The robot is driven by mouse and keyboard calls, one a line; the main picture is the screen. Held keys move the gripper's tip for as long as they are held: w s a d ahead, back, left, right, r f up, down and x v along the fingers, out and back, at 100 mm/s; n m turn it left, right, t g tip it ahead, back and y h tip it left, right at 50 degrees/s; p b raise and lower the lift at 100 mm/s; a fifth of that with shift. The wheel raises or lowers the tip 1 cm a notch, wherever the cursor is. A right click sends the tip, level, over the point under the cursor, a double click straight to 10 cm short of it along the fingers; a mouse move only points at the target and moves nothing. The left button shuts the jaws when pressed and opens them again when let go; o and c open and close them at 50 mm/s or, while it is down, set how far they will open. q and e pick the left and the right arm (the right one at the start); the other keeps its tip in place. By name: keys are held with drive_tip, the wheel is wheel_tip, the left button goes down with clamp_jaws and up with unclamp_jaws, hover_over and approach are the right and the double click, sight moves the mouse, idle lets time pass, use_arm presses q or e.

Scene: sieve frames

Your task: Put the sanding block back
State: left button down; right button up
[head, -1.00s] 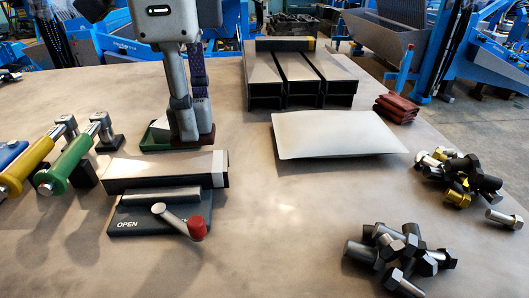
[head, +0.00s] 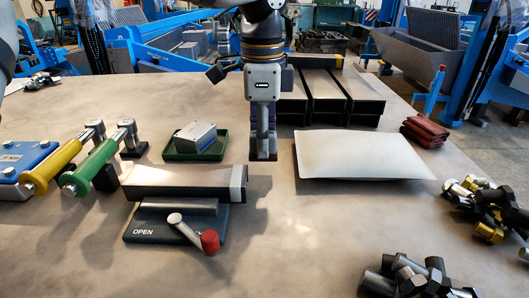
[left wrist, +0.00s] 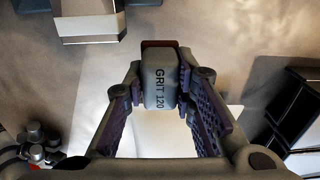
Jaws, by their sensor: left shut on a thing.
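The sanding block, grey with "GRIT 120" on it and a dark red edge, shows in the left wrist view (left wrist: 160,82). My left gripper (left wrist: 163,95) is shut on it, one finger on each side. In the head view my left gripper (head: 263,150) points down between the green tray (head: 168,157) and the pale sheet (head: 362,158). There its fingers hide most of the block; a dark red edge shows at the tips. A grey box-shaped block (head: 196,137) sits in the green tray. My right gripper is not in view.
Dark square tubes (head: 335,104) lie behind my gripper. A clamp marked OPEN (head: 150,232) holds a bar (head: 185,180) at the front left, with yellow (head: 50,165) and green (head: 95,165) handles beside it. Bolts (head: 408,278) lie right. Folded red cloths (head: 427,130) lie at the back right.

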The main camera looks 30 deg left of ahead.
use_arm(q)
drive_tip(key=shift+w+f, duration=0.2)
drive_tip(key=shift+f, duration=1.55)
drive_tip(key=shift+f, duration=0.15)
drive_tip(key=c, duration=1.3)
unclamp_jaws()
drive_tip(key=shift+c, duration=0.2)
wheel_tip(320, 180, up, 12)
drive_tip(key=shift+r, duration=0.15)
